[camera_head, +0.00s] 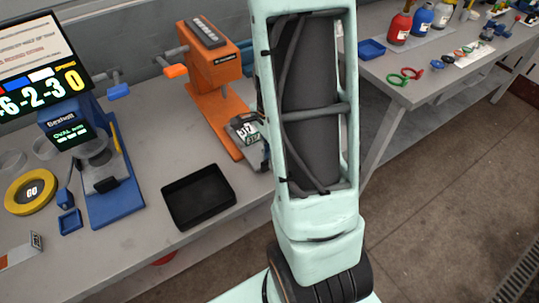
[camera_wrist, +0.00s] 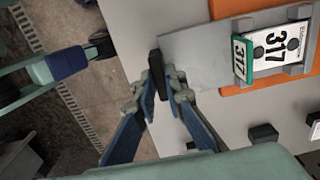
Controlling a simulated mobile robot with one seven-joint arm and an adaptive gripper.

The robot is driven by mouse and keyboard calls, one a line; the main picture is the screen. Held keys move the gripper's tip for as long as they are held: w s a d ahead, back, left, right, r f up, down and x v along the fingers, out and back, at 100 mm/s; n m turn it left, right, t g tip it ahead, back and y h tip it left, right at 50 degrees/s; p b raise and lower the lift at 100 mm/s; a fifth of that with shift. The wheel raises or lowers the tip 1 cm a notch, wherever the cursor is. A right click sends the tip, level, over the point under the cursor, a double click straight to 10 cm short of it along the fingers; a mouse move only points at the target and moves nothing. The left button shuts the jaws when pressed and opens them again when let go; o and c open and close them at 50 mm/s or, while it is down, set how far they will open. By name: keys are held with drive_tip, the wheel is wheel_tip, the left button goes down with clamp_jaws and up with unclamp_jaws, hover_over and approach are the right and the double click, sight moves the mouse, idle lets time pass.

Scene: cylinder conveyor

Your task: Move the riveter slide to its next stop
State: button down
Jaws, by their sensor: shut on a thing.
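The orange riveter (camera_head: 222,72) stands on the grey bench in the head view, left of my arm. Its slide carries a white plate marked 317 (camera_head: 246,129) near the front of the orange base. In the wrist view the slide (camera_wrist: 200,55) is a flat grey plate, with the 317 plate (camera_wrist: 272,48) at its right. A dark upright handle (camera_wrist: 156,72) is at the slide's left end. My gripper (camera_wrist: 162,85) is shut on this handle, its blue-sided fingers on either side. In the head view my arm hides my gripper and the handle.
A black tray (camera_head: 198,197) lies on the bench in front of the riveter. A blue press (camera_head: 103,165) and a yellow GO button (camera_head: 31,190) are further left. A second bench (camera_head: 440,72) with bottles is at the right. Small black blocks (camera_wrist: 263,133) show near the slide.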

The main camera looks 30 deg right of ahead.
drive_tip(key=shift+s, duration=0.25)
drive_tip(key=c, duration=2)
unclamp_jaws()
drive_tip(key=shift+s, duration=0.1)
drive_tip(key=shift+r, duration=0.2)
wheel_tip(320, 180, up, 12)
drive_tip(key=shift+f, duration=0.2)
